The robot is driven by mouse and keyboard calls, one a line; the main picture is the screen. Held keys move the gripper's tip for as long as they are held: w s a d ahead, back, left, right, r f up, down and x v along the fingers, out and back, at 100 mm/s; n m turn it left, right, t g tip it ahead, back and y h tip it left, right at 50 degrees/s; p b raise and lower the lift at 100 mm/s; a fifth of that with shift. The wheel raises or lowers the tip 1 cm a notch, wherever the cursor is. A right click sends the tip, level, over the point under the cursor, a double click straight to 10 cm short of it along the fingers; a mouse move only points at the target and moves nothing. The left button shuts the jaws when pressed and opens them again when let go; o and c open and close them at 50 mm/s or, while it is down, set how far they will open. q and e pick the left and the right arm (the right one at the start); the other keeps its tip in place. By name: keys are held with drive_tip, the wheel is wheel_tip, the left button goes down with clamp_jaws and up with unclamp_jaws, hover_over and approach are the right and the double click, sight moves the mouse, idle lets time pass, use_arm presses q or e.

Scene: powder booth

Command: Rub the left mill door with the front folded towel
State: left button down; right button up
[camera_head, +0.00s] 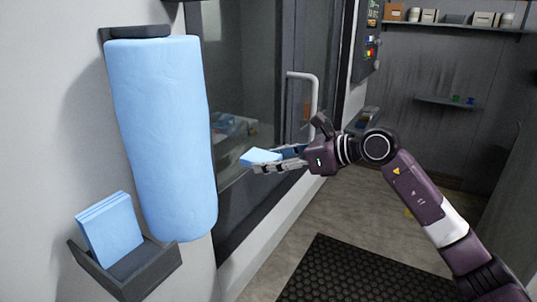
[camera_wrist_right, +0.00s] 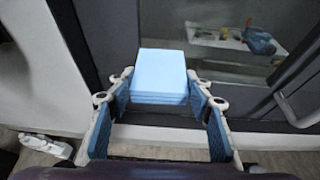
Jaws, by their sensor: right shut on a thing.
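My right gripper (camera_head: 278,160) is shut on a light blue folded towel (camera_head: 260,157). The towel sticks out past the fingertips, and in the right wrist view it shows as a layered stack (camera_wrist_right: 160,75) between the two fingers (camera_wrist_right: 163,100). The mill door (camera_head: 245,95), dark-framed with a glass window, stands behind the towel. I cannot tell whether the towel touches the door. A pale vertical handle (camera_head: 313,95) is on the door just above and right of the gripper. My left gripper is not in view.
A big blue towel roll (camera_head: 165,135) hangs on the left wall. Below it, a dark holder (camera_head: 140,270) carries more folded blue towels (camera_head: 110,230). A black mat (camera_head: 350,275) lies on the floor. A control panel (camera_head: 367,40) and shelves (camera_head: 455,27) are at right.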

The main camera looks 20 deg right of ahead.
drive_tip(key=w+f+p, duration=0.1)
drive_tip(key=w, duration=0.1)
drive_tip(key=w+a+f, duration=0.1)
drive_tip(key=shift+w+f+p, duration=0.4)
drive_tip(key=shift+x, duration=0.8)
drive_tip(key=shift+w+a+r+p, duration=0.2)
drive_tip(key=shift+w+a+p, duration=0.1)
drive_tip(key=shift+w+a, duration=0.5)
idle(0.5)
drive_tip(key=shift+w+d, duration=0.1)
drive_tip(key=shift+d, duration=0.1)
